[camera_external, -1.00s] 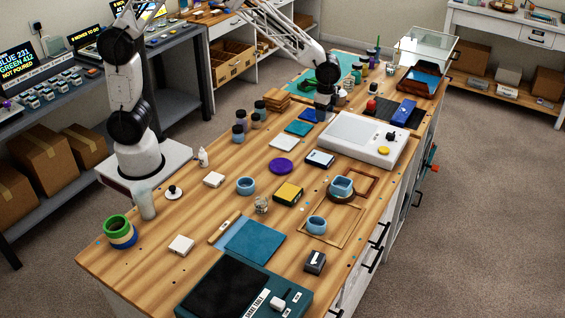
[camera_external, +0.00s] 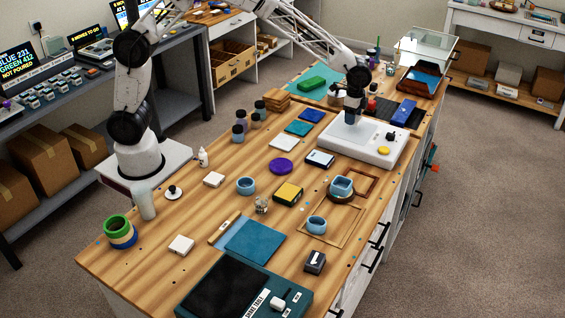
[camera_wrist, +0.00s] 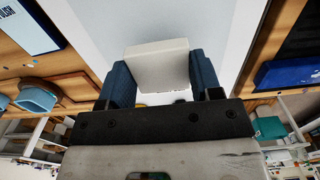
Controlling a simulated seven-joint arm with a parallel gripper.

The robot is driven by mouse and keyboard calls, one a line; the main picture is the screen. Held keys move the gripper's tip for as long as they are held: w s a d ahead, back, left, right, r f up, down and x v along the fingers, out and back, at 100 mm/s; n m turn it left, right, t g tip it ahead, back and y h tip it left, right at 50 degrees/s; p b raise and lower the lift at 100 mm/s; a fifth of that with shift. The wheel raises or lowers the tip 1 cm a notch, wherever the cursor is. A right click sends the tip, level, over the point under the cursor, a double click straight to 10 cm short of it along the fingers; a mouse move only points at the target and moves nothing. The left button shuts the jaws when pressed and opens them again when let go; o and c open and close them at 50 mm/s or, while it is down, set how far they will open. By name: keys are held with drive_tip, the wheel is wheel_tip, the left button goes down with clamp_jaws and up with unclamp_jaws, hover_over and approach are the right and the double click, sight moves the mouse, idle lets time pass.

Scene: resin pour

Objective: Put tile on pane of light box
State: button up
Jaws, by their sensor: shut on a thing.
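My gripper (camera_wrist: 162,66) is shut on a cream-white tile (camera_wrist: 157,60), held between its two blue fingers. In the external view my gripper (camera_external: 353,115) is over the far part of the white light box (camera_external: 375,149). The tile is not clear there. In the wrist view the pale pane of the light box (camera_wrist: 150,20) lies beyond the tile; I cannot tell whether the tile touches it.
The light box has a black knob (camera_external: 391,136) and a yellow button (camera_external: 383,150). A blue item (camera_external: 404,112) on a dark mat lies to its right. Teal tiles (camera_external: 298,128), a white tile (camera_external: 281,143) and a white-and-blue box (camera_external: 319,158) lie to its left.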

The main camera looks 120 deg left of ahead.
sight(352, 129)
drive_tip(key=shift+f, duration=0.1)
drive_tip(key=shift+f, duration=1.65)
drive_tip(key=shift+f, duration=0.15)
drive_tip(key=o, duration=1)
wheel_tip(352, 129, up, 12)
drive_tip(key=shift+f, duration=0.1)
drive_tip(key=shift+r, duration=0.25)
